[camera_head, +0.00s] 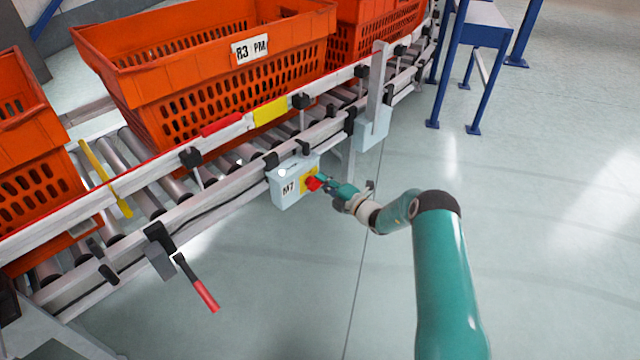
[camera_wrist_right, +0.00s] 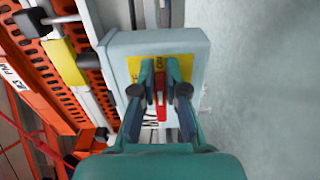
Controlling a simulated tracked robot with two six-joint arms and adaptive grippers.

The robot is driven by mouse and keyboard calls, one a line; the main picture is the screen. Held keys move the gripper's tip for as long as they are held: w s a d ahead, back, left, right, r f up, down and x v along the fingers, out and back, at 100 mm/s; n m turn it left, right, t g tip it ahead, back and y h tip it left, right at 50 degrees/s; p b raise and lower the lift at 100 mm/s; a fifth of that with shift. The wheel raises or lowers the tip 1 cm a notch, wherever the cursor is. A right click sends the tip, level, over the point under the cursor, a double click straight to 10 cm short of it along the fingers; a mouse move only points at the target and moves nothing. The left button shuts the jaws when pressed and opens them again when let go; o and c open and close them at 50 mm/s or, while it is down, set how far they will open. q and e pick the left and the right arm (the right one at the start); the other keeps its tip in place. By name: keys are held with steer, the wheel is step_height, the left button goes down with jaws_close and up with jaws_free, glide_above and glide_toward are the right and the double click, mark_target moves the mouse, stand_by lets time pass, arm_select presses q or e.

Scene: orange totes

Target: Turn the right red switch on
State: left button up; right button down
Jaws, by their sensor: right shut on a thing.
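The red switch (camera_head: 313,184) sits on a yellow plate on the grey M7 box (camera_head: 287,187), which is fixed to the side of the conveyor. In the right wrist view the red switch (camera_wrist_right: 161,108) shows between the two fingers, on the yellow plate (camera_wrist_right: 183,68). My right gripper (camera_head: 326,184) is at the box front, and in the right wrist view its fingers (camera_wrist_right: 160,84) are closed on the switch from both sides. The fingers hide part of the switch and the plate lettering. My left gripper is not in view.
A roller conveyor (camera_head: 215,189) carries orange totes (camera_head: 180,45). A lever with a red handle (camera_head: 205,294) hangs from the rail at lower left. A blue-legged stand (camera_head: 487,36) is at the back right. The floor on the right is clear.

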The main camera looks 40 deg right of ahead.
steer(key=shift+a+f, duration=0.35)
steer(key=shift+a, duration=0.3)
steer(key=c, duration=1.2)
jaws_free()
steer(key=shift+r, duration=0.1)
steer(key=shift+d, duration=0.15)
steer(key=shift+d+r, duration=0.1)
steer(key=shift+d, duration=0.05)
steer(key=shift+s, duration=0.1)
steer(key=s+d, duration=0.2)
steer(key=s, duration=0.9)
steer(key=shift+s, duration=0.35)
